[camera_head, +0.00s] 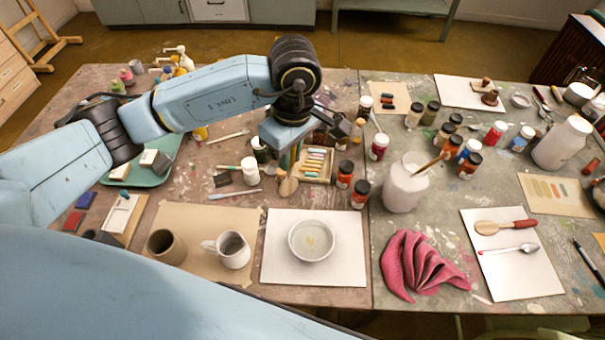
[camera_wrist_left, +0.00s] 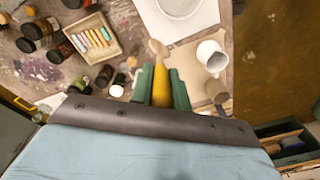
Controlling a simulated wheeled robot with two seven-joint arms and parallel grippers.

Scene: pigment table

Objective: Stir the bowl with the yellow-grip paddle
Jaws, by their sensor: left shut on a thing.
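My left gripper (camera_head: 291,158) is shut on the yellow-grip paddle (camera_wrist_left: 160,84). In the left wrist view the yellow grip sits between the green fingers and the pale wooden head points away from the wrist. In the head view the paddle's wooden head (camera_head: 288,187) hangs below the fingers, above the back edge of the white sheet. The bowl (camera_head: 311,240), pale with a little yellowish content, stands on that sheet, nearer the front than the paddle. In the left wrist view the bowl (camera_wrist_left: 181,5) is partly cut off at the top. My right gripper is not in view.
A white mug (camera_head: 233,249) and a brown cup (camera_head: 166,246) stand left of the bowl. A pastel box (camera_head: 318,178) and several jars are close by the gripper. A white jug (camera_head: 405,184) and a pink cloth (camera_head: 422,264) are to the right.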

